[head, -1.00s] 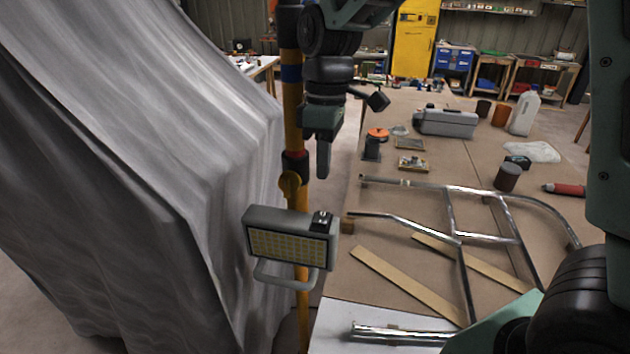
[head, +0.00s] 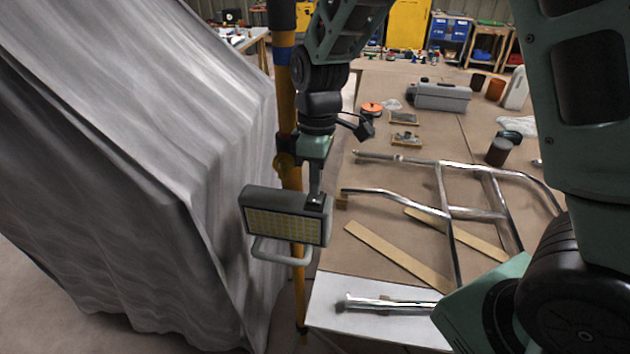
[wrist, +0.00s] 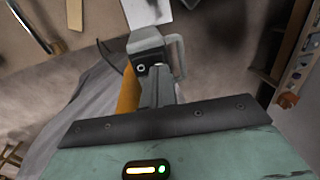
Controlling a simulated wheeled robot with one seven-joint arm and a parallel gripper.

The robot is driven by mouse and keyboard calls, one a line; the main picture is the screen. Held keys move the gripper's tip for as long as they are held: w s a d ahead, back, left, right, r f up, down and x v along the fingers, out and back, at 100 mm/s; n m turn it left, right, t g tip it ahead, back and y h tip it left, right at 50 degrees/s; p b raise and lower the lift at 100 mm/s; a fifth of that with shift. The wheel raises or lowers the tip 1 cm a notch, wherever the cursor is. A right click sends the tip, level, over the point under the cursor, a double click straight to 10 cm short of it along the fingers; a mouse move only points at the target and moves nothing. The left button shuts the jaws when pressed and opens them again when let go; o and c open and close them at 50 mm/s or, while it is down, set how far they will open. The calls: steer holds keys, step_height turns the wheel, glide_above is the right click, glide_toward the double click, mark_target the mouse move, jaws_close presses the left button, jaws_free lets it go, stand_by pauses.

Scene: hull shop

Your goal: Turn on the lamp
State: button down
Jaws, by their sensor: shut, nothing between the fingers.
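The lamp (head: 285,222) is a grey box-shaped work light with a yellowish gridded front panel and a tubular handle below, mounted on a yellow pole (head: 291,165). Its panel shows no clear glow. A small dark switch block (head: 315,203) sits on its top right corner. My gripper (head: 316,190) is shut and empty, pointing down with its fingertips right at the switch block; I cannot tell whether they touch. In the wrist view the lamp's grey body (wrist: 147,42) lies just beyond my closed fingers (wrist: 157,88), with the dark block at their tips.
A large grey draped sheet (head: 130,170) stands close to the left of the lamp.

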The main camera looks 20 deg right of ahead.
mark_target(316, 198)
steer(key=shift+s+a+f, duration=0.1)
steer(key=shift+f, duration=0.9)
